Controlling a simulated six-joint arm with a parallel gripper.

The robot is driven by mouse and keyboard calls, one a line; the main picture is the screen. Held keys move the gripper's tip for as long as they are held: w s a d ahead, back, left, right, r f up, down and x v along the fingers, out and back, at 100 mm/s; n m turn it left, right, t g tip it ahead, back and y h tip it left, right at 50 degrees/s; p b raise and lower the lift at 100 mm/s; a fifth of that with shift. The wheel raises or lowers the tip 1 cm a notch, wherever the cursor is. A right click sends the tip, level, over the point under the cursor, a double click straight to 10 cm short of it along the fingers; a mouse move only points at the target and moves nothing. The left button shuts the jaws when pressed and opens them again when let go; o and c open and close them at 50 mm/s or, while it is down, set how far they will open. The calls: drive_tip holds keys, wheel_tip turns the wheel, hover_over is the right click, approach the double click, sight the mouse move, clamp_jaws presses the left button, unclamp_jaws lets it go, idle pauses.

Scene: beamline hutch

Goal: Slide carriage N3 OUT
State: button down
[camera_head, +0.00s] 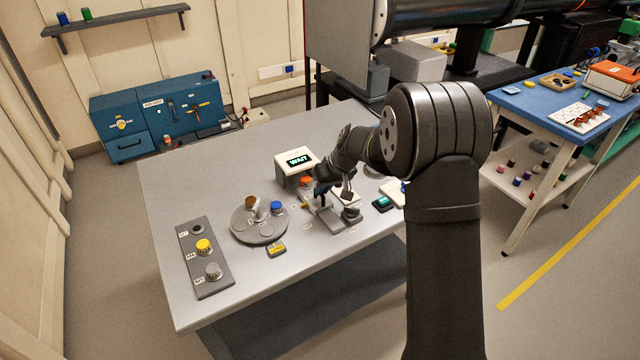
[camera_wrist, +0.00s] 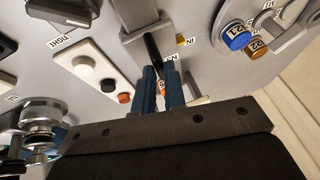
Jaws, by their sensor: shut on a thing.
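My gripper (camera_wrist: 162,78) has two blue fingers shut on the upright part of a carriage, taken as N3, with a small orange-and-white tag (camera_wrist: 162,89) between the fingers. The carriage's dark bar (camera_wrist: 152,46) runs from the fingers into a grey block (camera_wrist: 148,36). A white IN label (camera_wrist: 172,61) lies beside it. In the head view my gripper (camera_head: 322,190) is low over the grey rail (camera_head: 328,217) on the table; the arm and fingers partly hide the carriage there. The tag's text is too small to read surely.
A box with a WAIT screen (camera_head: 296,160) stands behind my gripper. A round grey turntable (camera_head: 258,236) with a blue cap is to the left. A panel with a white, a black and an orange button (camera_wrist: 97,72) is close by. The table's left back is clear.

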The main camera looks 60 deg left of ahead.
drive_tip(key=d, duration=0.6)
drive_tip(key=shift+d, duration=0.65)
drive_tip(key=shift+f, duration=0.1)
drive_tip(key=c, duration=1.6)
unclamp_jaws()
drive_tip(key=shift+d, duration=0.15)
drive_tip(key=shift+o, duration=0.6)
drive_tip(key=shift+w+r, duration=0.1)
drive_tip(key=shift+r, duration=0.35)
drive_tip(key=v, duration=1.6)
drive_tip(key=shift+r, duration=0.35)
drive_tip(key=shift+d+f, duration=0.1)
